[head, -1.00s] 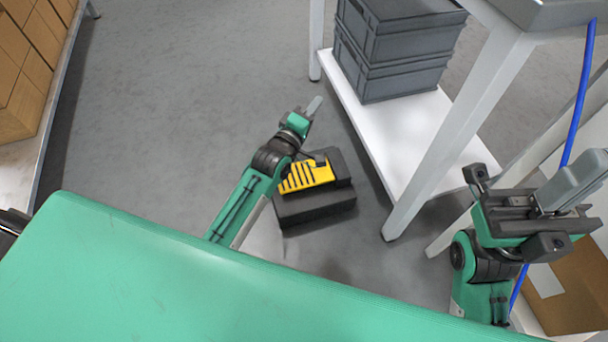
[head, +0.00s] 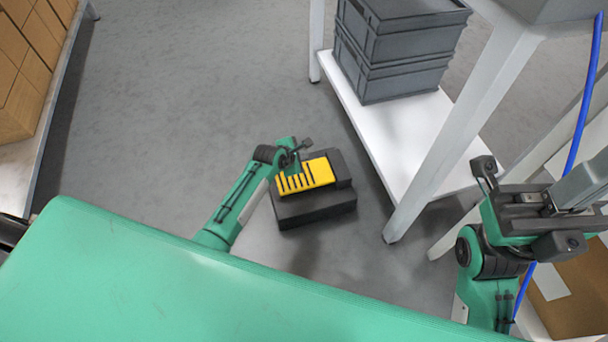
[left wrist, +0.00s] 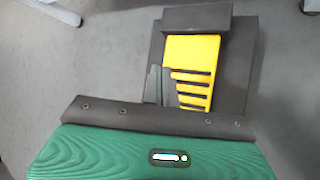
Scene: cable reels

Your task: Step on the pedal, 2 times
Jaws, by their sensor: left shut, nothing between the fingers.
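The pedal has a yellow slotted plate (head: 318,173) in a black housing (head: 318,209) on the floor, near the middle of the head view. My left gripper (head: 290,165) hangs over the plate's left part, pointing down. In the left wrist view, its grey fingers (left wrist: 159,86) are together and empty, overlapping the left edge of the yellow plate (left wrist: 195,55). Whether they touch the plate cannot be told. My right gripper (head: 575,190) is at the right edge of the head view, away from the pedal; its fingertips are partly cut off.
A white-framed table with a low shelf (head: 440,172) stands right of the pedal, bearing stacked grey crates (head: 390,75). A blue cable (head: 584,100) hangs at the right above a cardboard box (head: 575,300). Cardboard boxes (head: 30,60) line the left. Grey floor (head: 190,110) is clear between.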

